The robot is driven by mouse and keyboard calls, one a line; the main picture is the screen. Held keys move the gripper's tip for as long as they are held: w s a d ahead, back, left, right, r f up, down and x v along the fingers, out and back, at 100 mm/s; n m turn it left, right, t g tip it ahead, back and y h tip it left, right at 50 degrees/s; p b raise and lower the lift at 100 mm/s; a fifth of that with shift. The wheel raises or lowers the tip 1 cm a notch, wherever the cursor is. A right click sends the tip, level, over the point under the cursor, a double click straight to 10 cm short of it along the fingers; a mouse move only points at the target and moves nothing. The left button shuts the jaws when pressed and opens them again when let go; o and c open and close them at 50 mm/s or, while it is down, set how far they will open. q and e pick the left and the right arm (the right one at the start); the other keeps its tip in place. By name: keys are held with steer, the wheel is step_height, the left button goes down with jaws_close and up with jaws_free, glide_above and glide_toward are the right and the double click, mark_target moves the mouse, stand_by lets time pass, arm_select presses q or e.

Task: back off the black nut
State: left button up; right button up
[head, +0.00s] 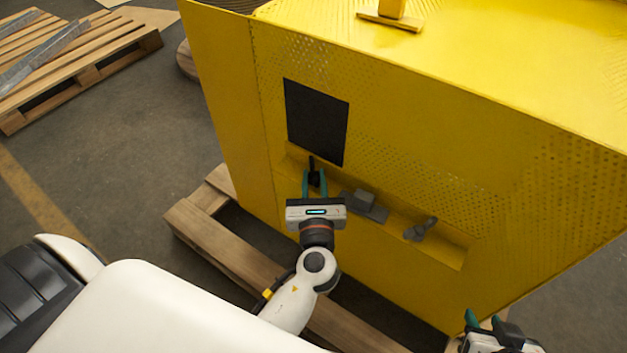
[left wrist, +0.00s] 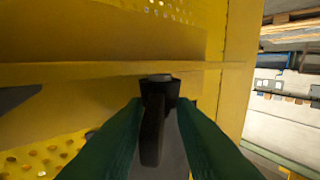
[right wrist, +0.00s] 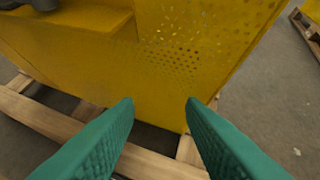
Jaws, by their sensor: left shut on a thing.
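The black nut (head: 312,166) is at the left end of a recessed ledge in the yellow housing (head: 400,150). In the left wrist view it appears as a dark round body with a bar (left wrist: 153,125) pointing towards the camera. My left gripper (head: 314,183) is shut on it, with one teal finger on each side. Its threads and what lies behind it are hidden. My right gripper (right wrist: 160,110) is open and empty, low in front of the yellow housing's right part.
On the ledge to the right are a grey block on a plate (head: 366,204) and a grey knob-like part (head: 421,229). A black panel (head: 317,122) is above the nut. The housing stands on a wooden pallet (head: 225,240). Another pallet (head: 75,60) lies far left.

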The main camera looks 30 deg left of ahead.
arm_select(q)
steer(key=shift+f, duration=0.1)
steer(key=o, duration=0.8)
